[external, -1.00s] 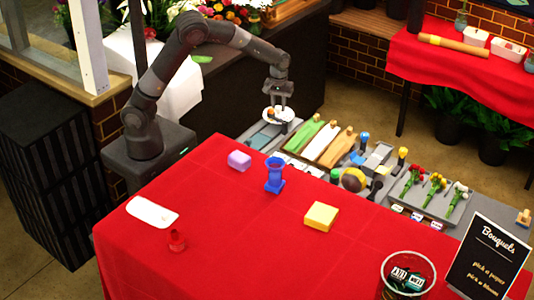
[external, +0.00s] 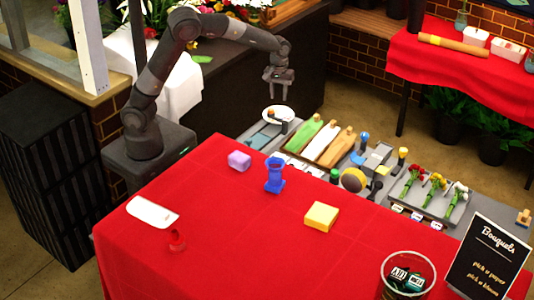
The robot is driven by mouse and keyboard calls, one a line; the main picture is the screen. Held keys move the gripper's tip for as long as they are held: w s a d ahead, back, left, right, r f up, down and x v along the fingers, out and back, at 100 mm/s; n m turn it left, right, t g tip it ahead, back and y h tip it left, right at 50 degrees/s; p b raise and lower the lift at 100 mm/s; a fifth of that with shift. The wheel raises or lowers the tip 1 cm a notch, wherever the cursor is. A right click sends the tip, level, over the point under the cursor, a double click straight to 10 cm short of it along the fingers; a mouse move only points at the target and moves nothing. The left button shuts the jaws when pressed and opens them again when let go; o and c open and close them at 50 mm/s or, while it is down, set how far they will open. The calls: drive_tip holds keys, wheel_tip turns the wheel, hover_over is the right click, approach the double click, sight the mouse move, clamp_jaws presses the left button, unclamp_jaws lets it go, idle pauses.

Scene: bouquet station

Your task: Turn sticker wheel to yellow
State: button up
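A white round disc (external: 270,113) with a dark part at its right edge stands at the left of the grey work counter; it may be the sticker wheel. Its colour markings are too small to read. My gripper (external: 279,97) hangs above the disc, pointing down, with its fingers apart and nothing between them. A gap shows between the fingertips and the disc.
A tray with green, white and tan wraps (external: 333,147) lies right of the disc, then flower bunches (external: 435,186).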

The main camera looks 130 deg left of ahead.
sight(278, 107)
drive_tip(key=shift+r, duration=2.7)
